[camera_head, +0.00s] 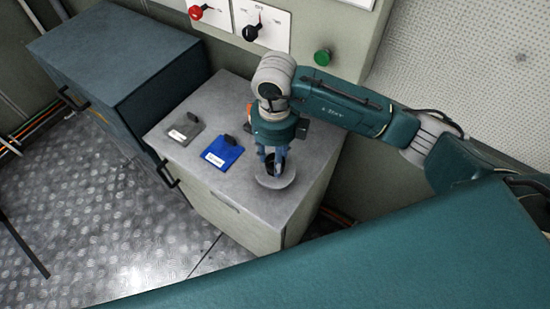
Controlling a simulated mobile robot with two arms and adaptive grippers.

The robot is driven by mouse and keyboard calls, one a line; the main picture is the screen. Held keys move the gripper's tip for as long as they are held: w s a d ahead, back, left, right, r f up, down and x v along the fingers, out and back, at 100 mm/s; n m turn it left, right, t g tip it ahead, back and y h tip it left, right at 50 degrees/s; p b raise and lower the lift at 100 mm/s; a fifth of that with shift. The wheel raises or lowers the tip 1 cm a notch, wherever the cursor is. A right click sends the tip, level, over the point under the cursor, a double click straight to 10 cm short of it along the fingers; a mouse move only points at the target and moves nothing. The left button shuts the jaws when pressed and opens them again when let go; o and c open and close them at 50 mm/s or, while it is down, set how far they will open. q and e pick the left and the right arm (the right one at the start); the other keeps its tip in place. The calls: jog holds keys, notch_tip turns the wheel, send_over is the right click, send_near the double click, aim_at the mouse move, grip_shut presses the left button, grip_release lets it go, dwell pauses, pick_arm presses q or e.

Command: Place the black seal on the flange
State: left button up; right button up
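The grey round flange (276,181) sits on top of the light grey cabinet, near its front right. My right gripper (273,165) comes in from the right and points down over the flange. A small dark thing, which looks like the black seal (271,160), shows between its fingertips. The fingers seem closed on it, at or just above the flange; whether it touches the flange cannot be told. The fingers hide part of both. My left gripper is not in view.
A blue labelled pad (223,154) and a grey labelled pad (185,130) lie left of the flange on the cabinet top (222,100). A dark blue cabinet (115,55) stands at left. A wall panel with knobs (265,25) rises behind. A large teal surface fills the lower right.

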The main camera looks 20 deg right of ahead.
jog(key=shift+f, duration=0.8)
jog(key=shift+f, duration=0.2)
jog(key=o, duration=0.8)
jog(key=shift+r, duration=0.1)
